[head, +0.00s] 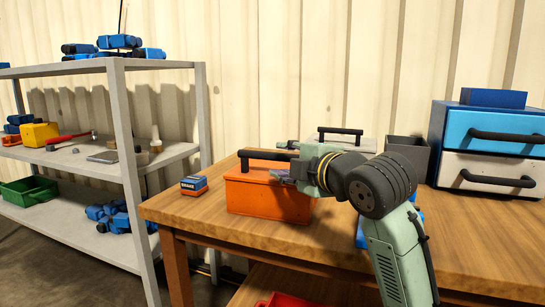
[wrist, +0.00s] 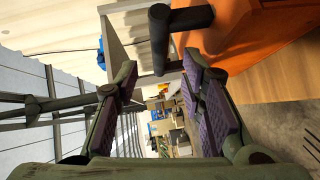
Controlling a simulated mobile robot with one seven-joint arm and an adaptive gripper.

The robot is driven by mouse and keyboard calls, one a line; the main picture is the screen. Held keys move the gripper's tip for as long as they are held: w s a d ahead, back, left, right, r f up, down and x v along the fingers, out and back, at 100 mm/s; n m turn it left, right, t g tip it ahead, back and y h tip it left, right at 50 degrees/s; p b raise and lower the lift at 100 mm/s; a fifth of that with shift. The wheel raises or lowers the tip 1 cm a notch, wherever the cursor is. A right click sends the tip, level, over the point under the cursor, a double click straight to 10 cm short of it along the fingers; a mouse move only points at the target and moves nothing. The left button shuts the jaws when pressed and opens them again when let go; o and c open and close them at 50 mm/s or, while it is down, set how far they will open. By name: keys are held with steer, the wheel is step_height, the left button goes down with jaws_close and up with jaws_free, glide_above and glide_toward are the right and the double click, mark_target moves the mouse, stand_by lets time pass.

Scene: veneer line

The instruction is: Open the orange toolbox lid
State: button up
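The orange toolbox (head: 268,200) stands on the wooden bench with its lid down. A black bar handle (head: 262,155) sits on top of the lid. My gripper (head: 284,160) is at the right end of the toolbox top, its fingers pointing left. In the wrist view my gripper (wrist: 157,68) is open, with two purple-padded fingers apart. The dark handle (wrist: 159,38) shows between and just beyond the fingertips, and I see no clear contact. The orange toolbox (wrist: 250,30) fills the upper right there. My gripper and wrist cover part of the toolbox's right end in the head view.
A small blue-and-orange box (head: 194,185) is left of the toolbox on the bench (head: 215,235). A grey case with a black handle (head: 341,131) is behind my gripper. A grey bin (head: 408,150) and a blue-and-white drawer unit (head: 490,145) stand right. Metal shelving (head: 125,130) is at left.

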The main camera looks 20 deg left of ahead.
mark_target(273, 156)
steer(key=x, duration=0.7)
steer(key=shift+p, duration=0.35)
steer(key=shift+c, duration=0.5)
steer(key=shift+d, duration=0.1)
jaws_close()
